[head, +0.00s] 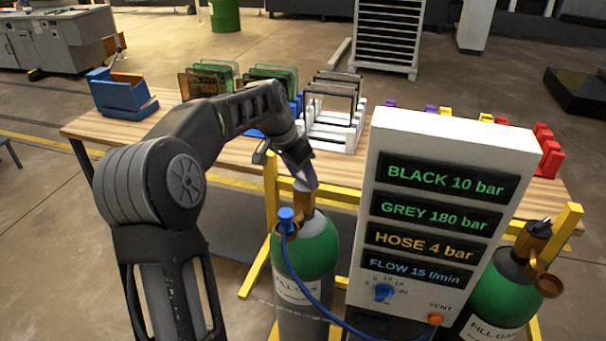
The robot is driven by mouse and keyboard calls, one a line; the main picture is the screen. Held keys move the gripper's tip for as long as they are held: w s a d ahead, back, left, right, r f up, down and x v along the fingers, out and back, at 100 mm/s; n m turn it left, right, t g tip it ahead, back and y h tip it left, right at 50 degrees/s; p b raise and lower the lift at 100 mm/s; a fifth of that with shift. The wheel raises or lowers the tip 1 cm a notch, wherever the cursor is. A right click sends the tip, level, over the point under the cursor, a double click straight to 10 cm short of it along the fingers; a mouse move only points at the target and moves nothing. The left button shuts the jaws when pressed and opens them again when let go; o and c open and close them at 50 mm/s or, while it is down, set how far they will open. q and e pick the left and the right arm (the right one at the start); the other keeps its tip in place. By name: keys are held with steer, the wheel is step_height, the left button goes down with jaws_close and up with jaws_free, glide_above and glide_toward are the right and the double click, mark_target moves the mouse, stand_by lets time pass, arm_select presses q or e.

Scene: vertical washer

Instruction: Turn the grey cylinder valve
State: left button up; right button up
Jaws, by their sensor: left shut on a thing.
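A gas cylinder with a green shoulder (311,247) and a grey body (298,322) stands upright left of the display panel. Its valve handwheel (305,186) sits on top of a brass valve (303,202). My left gripper (303,180) reaches down from above and is shut on this handwheel; the fingers partly hide it. A blue connector (286,220) with a blue hose is attached at the valve's left side. The white panel (455,135) reads BLACK 10 bar, GREY 180 bar, HOSE 4 bar, FLOW 15 l/min. My right gripper is out of view.
A second green-shouldered cylinder (498,288) with a brass valve (533,240) stands right of the panel. The panel has a blue knob (383,292) and an orange vent button (435,318). Yellow frame bars (256,268) surround the cylinders. A wooden table (230,150) with racks stands behind.

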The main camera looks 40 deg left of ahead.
arm_select(q)
steer(key=shift+a+m+h, duration=0.15)
steer(key=shift+m+h, duration=0.35)
steer(key=shift+m, duration=0.8)
steer(key=o, duration=1.4)
steer(key=shift+r, duration=0.1)
steer(key=b+v, duration=0.1)
steer(key=v, duration=0.6)
steer(key=shift+r, duration=0.3)
